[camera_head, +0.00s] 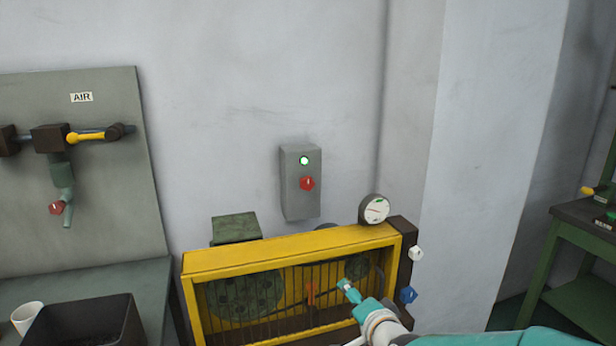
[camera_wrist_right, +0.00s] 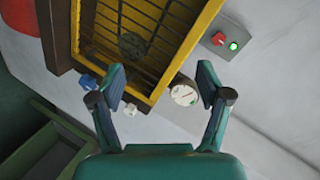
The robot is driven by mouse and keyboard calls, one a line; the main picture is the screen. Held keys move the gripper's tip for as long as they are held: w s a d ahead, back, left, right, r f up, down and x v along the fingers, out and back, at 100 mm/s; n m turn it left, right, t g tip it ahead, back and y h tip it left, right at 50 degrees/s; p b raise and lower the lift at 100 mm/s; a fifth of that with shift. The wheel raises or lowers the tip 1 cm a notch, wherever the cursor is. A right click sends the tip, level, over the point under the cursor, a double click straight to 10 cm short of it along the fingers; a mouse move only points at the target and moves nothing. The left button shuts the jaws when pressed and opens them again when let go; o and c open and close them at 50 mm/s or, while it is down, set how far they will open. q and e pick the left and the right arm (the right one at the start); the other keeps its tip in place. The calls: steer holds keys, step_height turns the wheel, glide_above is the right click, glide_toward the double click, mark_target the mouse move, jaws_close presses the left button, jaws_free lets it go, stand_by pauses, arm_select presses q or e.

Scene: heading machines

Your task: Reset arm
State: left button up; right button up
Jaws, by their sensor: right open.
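My right arm comes in from the lower right in the head view. Its teal gripper (camera_head: 348,290) is in front of the yellow guard (camera_head: 290,255) of the machine, near its right end. In the right wrist view the gripper (camera_wrist_right: 161,80) is open, with its two fingers wide apart and nothing between them held. The guard's barred front and the round gauge (camera_wrist_right: 184,96) show beyond the fingers. My left gripper is not in view.
A grey wall box (camera_head: 300,205) has a lit green lamp (camera_head: 304,160) and a red knob (camera_head: 307,183). The gauge (camera_head: 375,209) sits atop the guard. White (camera_head: 416,253) and blue (camera_head: 408,295) knobs are at its right end. A black bin (camera_head: 85,325) stands left.

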steer(key=s+d+f+g, duration=0.2)
steer(key=s+f, duration=0.2)
steer(key=f, duration=0.5)
steer(key=s+d+f+g+h, duration=0.15)
steer(key=s+f, duration=0.25)
steer(key=f, duration=0.4)
steer(key=s+d+f+g+y, duration=0.1)
steer(key=s+d+f+g, duration=0.2)
steer(key=f, duration=0.6)
steer(key=s+a+f+n+g, duration=0.1)
steer(key=s+f+n+g, duration=0.1)
steer(key=s, duration=0.6)
steer(key=s+a+f+n+g, duration=0.1)
steer(key=s+f+n+g, duration=0.1)
steer(key=s, duration=0.5)
steer(key=s+a+f+n+g+y, duration=0.1)
steer(key=s+a+f+n+g, duration=0.1)
steer(key=s+f, duration=0.3)
steer(key=s+n, duration=0.1)
steer(key=s, duration=0.2)
steer(key=shift+s+f+n, duration=0.25)
steer(key=shift+s+n, duration=0.05)
